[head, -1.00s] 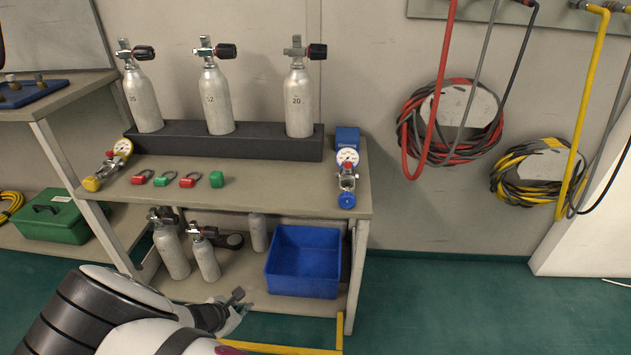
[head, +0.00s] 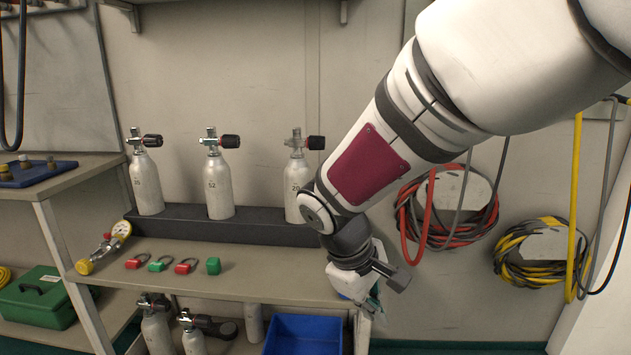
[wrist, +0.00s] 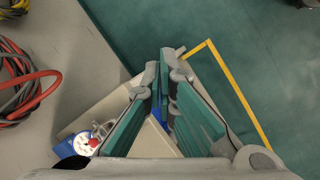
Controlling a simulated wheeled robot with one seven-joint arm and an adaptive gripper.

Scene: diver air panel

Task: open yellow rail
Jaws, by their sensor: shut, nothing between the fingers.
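A gauge with a yellow knob (head: 104,247) lies at the left end of the bench top. My gripper (head: 373,303) points down beside the right end of the bench, away from the yellow hose. In the wrist view, its teal-padded fingers (wrist: 160,78) are shut with nothing held. I cannot make out a part clearly marked as the yellow rail.
The bench (head: 250,283) carries grey cylinders (head: 219,185) in a dark rack and several red and green tags. A blue-knobbed gauge (wrist: 75,144) sits near my fingers at the bench end. A red hose coil (head: 445,215) hangs behind my arm. Green floor is open at right.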

